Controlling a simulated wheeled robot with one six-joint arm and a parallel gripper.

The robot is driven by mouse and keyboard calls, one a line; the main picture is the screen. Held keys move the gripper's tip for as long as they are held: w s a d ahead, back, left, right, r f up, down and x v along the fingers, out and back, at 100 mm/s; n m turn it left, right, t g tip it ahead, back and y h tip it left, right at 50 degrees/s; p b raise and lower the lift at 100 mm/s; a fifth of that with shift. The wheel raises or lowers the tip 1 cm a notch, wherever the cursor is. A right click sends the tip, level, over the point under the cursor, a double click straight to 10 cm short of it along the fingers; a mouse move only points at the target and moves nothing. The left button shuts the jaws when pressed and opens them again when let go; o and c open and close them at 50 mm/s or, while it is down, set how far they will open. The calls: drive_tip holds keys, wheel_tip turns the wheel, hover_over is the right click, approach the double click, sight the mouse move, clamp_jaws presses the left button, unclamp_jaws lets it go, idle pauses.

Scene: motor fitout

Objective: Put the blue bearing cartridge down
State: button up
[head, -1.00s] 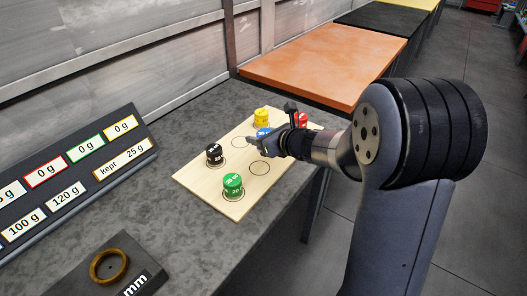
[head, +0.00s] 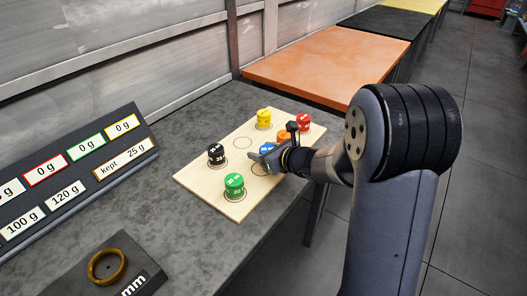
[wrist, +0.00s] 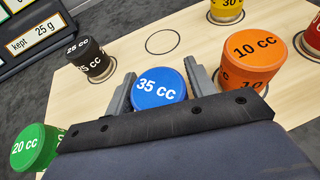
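The blue bearing cartridge (wrist: 160,87), marked 35 cc, stands between the fingers of my gripper (wrist: 161,78) in the wrist view. Both fingers lie close against its sides, and it looks gripped. In the head view, my gripper (head: 262,157) reaches over the light wooden board (head: 209,193) from the right and hides much of the blue cartridge (head: 266,147). The cartridge is over or near a partly hidden ring mark (head: 261,171). Its base is hidden, so I cannot tell whether it touches the board.
An orange cartridge (wrist: 252,57) stands close right of my gripper. Black (head: 216,153), green (head: 234,186), yellow (head: 264,118) and red (head: 304,122) cartridges stand around. Another ring mark (head: 243,143) is empty. A display panel (head: 75,175) and a dark stand with a brown ring (head: 107,266) are left.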

drive_tip(key=shift+o, duration=1.1)
drive_tip(key=shift+r, duration=0.1)
drive_tip(key=shift+d+r, duration=0.1)
drive_tip(key=shift+r, duration=0.05)
drive_tip(key=v, duration=1.1)
drive_tip(key=shift+s+d+r+p, duration=0.1)
drive_tip(key=shift+s+d+p, duration=0.15)
drive_tip(key=shift+s+p, duration=0.15)
